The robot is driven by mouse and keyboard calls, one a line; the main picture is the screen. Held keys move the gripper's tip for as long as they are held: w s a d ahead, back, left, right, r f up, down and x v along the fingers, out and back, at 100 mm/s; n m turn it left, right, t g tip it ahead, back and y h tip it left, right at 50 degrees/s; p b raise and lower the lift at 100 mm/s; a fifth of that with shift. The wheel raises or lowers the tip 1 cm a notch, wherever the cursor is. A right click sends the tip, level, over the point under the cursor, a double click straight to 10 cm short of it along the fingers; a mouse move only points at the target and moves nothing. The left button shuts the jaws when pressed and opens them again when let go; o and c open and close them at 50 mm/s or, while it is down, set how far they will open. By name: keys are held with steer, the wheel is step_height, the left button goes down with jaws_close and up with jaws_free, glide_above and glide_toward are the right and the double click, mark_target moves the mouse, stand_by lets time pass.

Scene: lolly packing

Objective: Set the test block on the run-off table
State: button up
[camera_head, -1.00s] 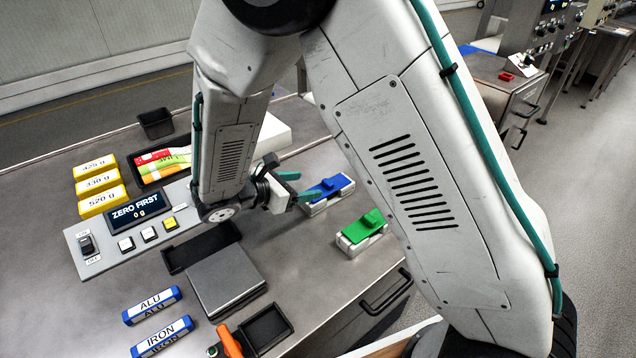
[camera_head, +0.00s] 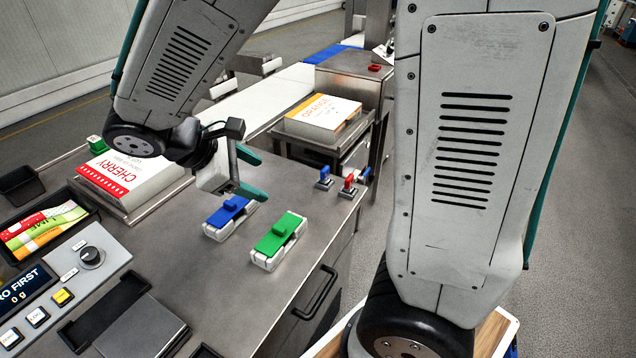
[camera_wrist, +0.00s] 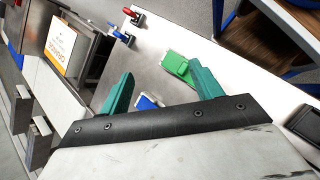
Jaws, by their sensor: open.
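My gripper (camera_head: 252,174) is open, with teal fingers apart and nothing between them. It hangs over the steel worktop, above and just beyond a blue block on a white base (camera_head: 229,216). A green block on a white base (camera_head: 279,238) lies to the right of the blue one. In the wrist view, my gripper (camera_wrist: 160,80) shows the green block (camera_wrist: 178,66) between and beyond its fingertips, and part of the blue block (camera_wrist: 147,102) nearer. No label marks either as the test block. A low steel table (camera_head: 308,132) bearing an orange-labelled box stands beyond; I cannot tell whether it is the run-off table.
The CHERRY box (camera_head: 128,172) sits in a tray at the left. Small blue and red handled pieces (camera_head: 348,184) stand near the worktop's far right corner. The orange-labelled box (camera_head: 323,112) is behind them. A control panel and scale (camera_head: 130,330) are at front left.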

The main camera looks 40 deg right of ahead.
steer(key=s+d+r+m+t+y, duration=0.1)
steer(key=s+r+m+y, duration=0.2)
steer(key=s, duration=0.5)
steer(key=s+d+r+m+t+y, duration=0.1)
steer(key=s+r+m+y, duration=0.2)
steer(key=s+m+y, duration=0.2)
steer(key=s+m, duration=0.3)
steer(key=shift+t, duration=0.3)
